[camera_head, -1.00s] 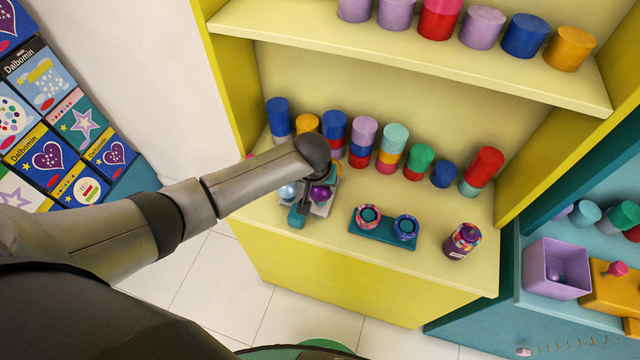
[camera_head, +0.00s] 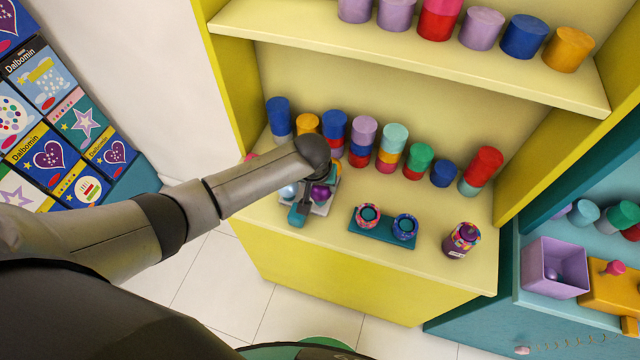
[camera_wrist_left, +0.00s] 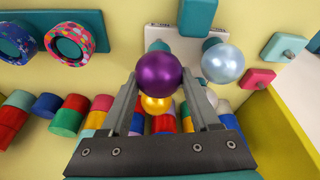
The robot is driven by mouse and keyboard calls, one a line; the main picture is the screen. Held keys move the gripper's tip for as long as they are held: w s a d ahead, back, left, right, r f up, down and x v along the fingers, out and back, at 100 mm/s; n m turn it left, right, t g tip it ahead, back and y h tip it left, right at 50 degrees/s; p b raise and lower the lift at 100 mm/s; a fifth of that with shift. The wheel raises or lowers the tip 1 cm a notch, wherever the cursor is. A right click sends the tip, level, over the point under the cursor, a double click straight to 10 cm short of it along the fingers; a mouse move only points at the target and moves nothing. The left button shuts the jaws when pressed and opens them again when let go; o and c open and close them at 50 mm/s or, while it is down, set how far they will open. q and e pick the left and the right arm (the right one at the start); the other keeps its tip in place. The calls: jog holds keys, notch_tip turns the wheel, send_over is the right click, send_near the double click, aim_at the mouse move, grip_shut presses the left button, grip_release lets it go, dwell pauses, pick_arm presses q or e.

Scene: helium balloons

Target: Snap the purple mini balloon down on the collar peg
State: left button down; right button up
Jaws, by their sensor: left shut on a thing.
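The purple mini balloon (camera_wrist_left: 159,75) sits between the fingertips of my left gripper (camera_wrist_left: 163,82), which is shut on it. In the head view the purple balloon (camera_head: 320,193) shows just below my left wrist, over the small white plate (camera_head: 322,208) on the yellow shelf. In the wrist view the white plate (camera_wrist_left: 178,40) lies beyond the balloon, with a teal block on it. A pale blue balloon (camera_wrist_left: 222,63) is at its right and a yellow balloon (camera_wrist_left: 155,105) shows between the fingers. My right gripper is not in view.
A teal holder (camera_head: 382,234) with two patterned rings stands right of the plate, and a patterned can (camera_head: 462,240) further right. Several coloured cylinders (camera_head: 388,148) line the back of the shelf. The shelf's front strip is clear.

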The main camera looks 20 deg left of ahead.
pick_arm(q)
jog(key=shift+f+b, duration=0.75)
jog(key=shift+f, duration=0.55)
jog(key=shift+c, duration=0.2)
grip_release()
jog(key=p+v, duration=0.8)
jog(key=p, duration=0.2)
dwell(0.4)
dwell(0.5)
